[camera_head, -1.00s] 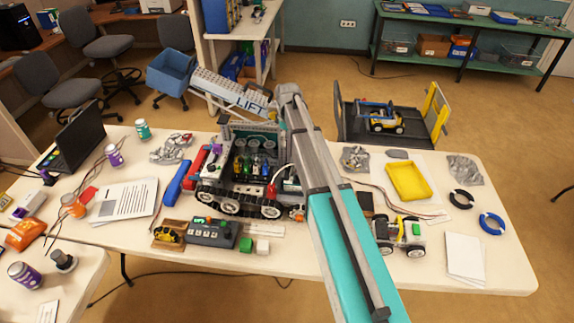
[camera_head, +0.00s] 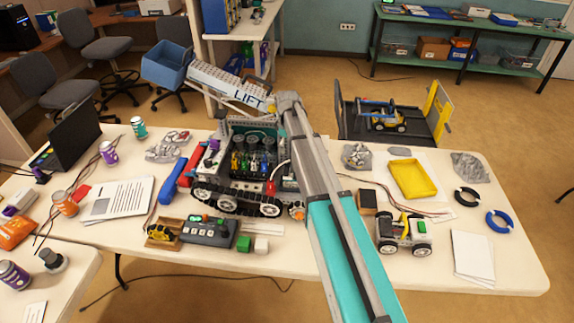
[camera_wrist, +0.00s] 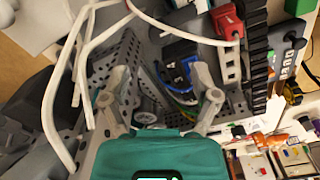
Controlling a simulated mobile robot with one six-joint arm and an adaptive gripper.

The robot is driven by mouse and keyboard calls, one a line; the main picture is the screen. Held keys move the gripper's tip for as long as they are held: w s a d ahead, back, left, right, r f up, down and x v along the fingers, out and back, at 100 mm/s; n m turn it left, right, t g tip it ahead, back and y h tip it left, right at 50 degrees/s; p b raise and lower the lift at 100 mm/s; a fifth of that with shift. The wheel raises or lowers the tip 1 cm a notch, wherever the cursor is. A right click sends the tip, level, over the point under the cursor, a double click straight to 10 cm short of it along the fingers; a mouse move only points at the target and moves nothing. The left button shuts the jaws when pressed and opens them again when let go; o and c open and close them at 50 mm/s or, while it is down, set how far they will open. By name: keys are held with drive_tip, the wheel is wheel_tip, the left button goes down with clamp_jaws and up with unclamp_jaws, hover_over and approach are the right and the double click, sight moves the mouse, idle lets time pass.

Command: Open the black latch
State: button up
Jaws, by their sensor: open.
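The tracked robot model (camera_head: 237,198) stands on the table, with a long grey lift arm marked LIFT (camera_head: 232,90) rising to a blue bin. In the wrist view, my gripper (camera_wrist: 157,97) is open, its two grey fingers spread above the model's open interior. Between and beyond the fingers are perforated grey plates, a dark block with blue (camera_wrist: 184,68) and thin wires. I cannot make out for certain which part is the black latch. In the head view my arm covers the model's right side, and my fingers are hidden.
Bent white tubes (camera_wrist: 62,90) lie close by my left finger. A black track (camera_wrist: 257,55) runs along the right. On the table, a control box (camera_head: 208,232) stands in front of the model and a small wheeled car (camera_head: 404,235) to the right.

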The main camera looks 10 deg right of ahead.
sight(287, 161)
drive_tip(key=shift+f+b, duration=3.55)
drive_tip(key=shift+f, duration=0.3)
drive_tip(key=shift+c, duration=0.3)
clamp_jaws()
